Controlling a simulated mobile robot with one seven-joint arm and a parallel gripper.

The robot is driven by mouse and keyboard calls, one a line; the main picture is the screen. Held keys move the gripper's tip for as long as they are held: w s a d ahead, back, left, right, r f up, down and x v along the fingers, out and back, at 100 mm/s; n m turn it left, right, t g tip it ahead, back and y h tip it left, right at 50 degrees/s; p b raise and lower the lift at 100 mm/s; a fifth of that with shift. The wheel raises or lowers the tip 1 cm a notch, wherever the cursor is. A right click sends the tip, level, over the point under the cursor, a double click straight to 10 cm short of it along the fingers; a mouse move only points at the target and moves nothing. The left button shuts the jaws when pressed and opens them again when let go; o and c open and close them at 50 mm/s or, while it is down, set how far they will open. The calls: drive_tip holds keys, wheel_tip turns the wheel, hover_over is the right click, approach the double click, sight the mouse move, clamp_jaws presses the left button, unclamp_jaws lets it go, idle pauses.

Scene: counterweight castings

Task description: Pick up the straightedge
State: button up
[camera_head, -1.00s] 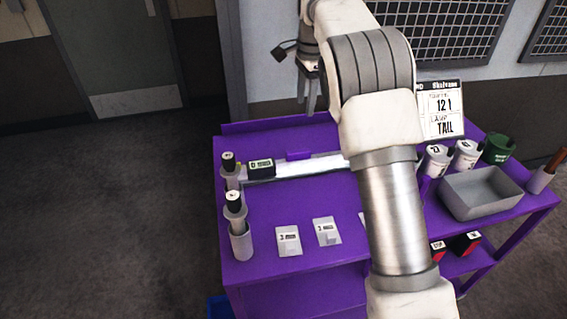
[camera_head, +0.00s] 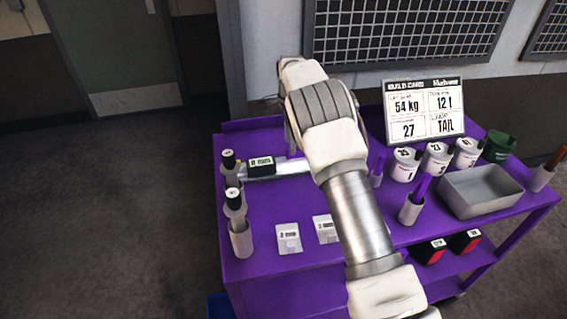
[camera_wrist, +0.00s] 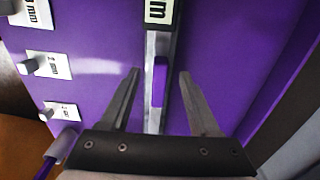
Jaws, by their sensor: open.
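The straightedge is a long silver bar (camera_head: 292,168) lying across the back of the purple cart top, partly hidden by my arm in the head view. A black block with a white label (camera_head: 261,166) sits at its left part. In the wrist view the bar (camera_wrist: 151,60) runs up the picture, with a purple piece (camera_wrist: 160,82) along it and the labelled block (camera_wrist: 159,12) at the top. My gripper (camera_wrist: 160,74) is open and empty, one finger to each side of the bar in view. Its height above the bar is unclear. The head view hides the fingers behind my arm.
Two grey cylinders with black tops (camera_head: 234,205) stand at the cart's left edge. Small labelled plates (camera_head: 288,238) lie at the front. White cups (camera_head: 404,163), a grey tray (camera_head: 482,192) and a build card (camera_head: 424,110) are on the right.

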sight(291, 157)
wheel_tip(291, 157, down, 7)
drive_tip(key=shift+w+d+f+p, duration=0.1)
drive_tip(key=shift+d+f+p, duration=0.05)
drive_tip(key=shift+p, duration=0.2)
clamp_jaws()
idle(0.3)
idle(1.2)
